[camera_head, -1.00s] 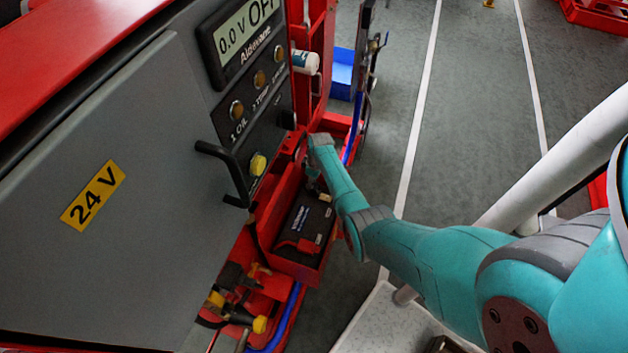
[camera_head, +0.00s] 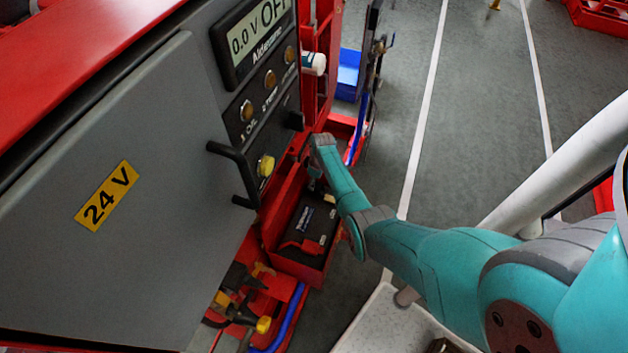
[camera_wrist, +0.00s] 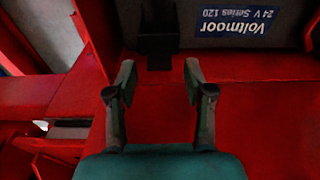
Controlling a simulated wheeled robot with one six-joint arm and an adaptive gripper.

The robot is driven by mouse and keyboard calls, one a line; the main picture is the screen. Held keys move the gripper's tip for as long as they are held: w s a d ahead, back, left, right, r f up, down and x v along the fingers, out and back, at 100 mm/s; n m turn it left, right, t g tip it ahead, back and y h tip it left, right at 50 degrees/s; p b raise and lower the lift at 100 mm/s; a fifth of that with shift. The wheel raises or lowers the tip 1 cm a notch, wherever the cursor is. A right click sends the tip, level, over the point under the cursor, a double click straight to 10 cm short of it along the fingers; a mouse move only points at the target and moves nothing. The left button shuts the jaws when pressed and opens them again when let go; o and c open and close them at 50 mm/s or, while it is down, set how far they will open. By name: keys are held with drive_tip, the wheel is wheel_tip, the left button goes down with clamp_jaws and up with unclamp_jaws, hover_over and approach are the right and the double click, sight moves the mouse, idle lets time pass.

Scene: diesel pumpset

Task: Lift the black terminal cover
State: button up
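The black terminal cover (camera_wrist: 158,32) is the dark block with a tab at the upper middle of the wrist view, against the side of the grey battery. My gripper (camera_wrist: 159,75) is open and empty, its two fingers apart on either side of the line to the block. The block lies just beyond the fingertips and does not appear to be between them. In the head view the dark battery (camera_head: 306,222) sits in a red tray, and my arm's end reaches over its far side. The cover cannot be made out clearly there.
The red tray (camera_head: 290,262) has raised walls close around the battery. A grey cabinet (camera_head: 150,260) with a black handle (camera_head: 236,172) stands to the left. Tools with yellow ends (camera_head: 263,324) lie below the tray.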

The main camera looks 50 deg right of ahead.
sight(318, 186)
wheel_tip(318, 186, up, 12)
drive_tip(key=s, duration=0.1)
drive_tip(key=shift+s+d, duration=0.25)
idle(0.4)
drive_tip(key=shift+c, duration=0.2)
